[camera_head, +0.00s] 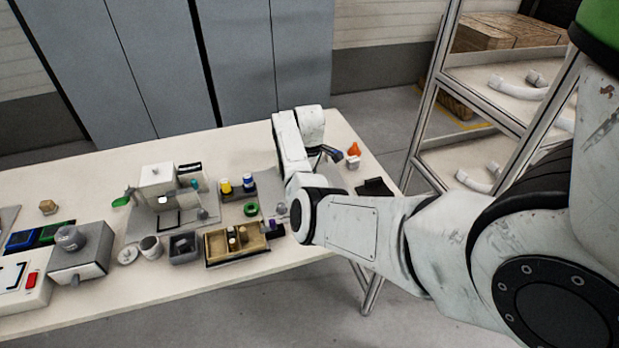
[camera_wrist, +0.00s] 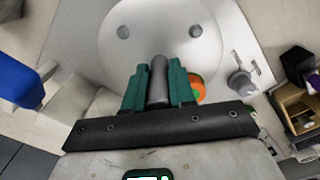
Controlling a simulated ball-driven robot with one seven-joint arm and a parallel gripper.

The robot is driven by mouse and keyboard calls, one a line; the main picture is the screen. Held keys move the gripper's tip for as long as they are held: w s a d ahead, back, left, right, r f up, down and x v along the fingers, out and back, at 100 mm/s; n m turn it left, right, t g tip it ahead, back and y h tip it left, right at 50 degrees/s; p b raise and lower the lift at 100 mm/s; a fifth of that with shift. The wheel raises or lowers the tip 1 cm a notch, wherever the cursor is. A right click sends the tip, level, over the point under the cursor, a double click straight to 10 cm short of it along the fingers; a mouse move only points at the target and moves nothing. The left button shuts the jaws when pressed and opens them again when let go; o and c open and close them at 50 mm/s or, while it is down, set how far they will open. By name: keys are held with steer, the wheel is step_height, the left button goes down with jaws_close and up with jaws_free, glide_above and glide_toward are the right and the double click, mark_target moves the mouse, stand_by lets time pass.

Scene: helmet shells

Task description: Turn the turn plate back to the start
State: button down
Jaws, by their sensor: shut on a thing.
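The turn plate (camera_wrist: 160,30) is a pale grey disc on a flat grey base in the wrist view. Two dark grey round pegs, a left one (camera_wrist: 123,32) and a right one (camera_wrist: 196,31), show on its far part. My gripper (camera_wrist: 158,70) has green fingers, shut on a grey upright peg (camera_wrist: 158,88) at the plate's near side. An orange and green piece (camera_wrist: 197,88) shows just right of the right finger, partly hidden. A grey knob (camera_wrist: 241,83) stands on the base to the right. In the head view my arm hides the gripper and most of the plate.
A wooden compartment tray (camera_wrist: 298,105) lies to the right, with a dark block (camera_wrist: 297,62) beside it. A blue object (camera_wrist: 18,82) is at the left. In the head view, yellow and blue pots (camera_head: 237,185) stand left of my arm. A shelf rack (camera_head: 440,100) stands right of the table.

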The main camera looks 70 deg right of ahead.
steer(key=c, duration=0.9)
jaws_free()
steer(key=shift+c, duration=0.2)
steer(key=shift+r, duration=0.1)
step_height(320, 180, up, 11)
steer(key=shift+w+f+b, duration=0.1)
steer(key=shift+f+b, duration=0.05)
steer(key=shift+b, duration=0.15)
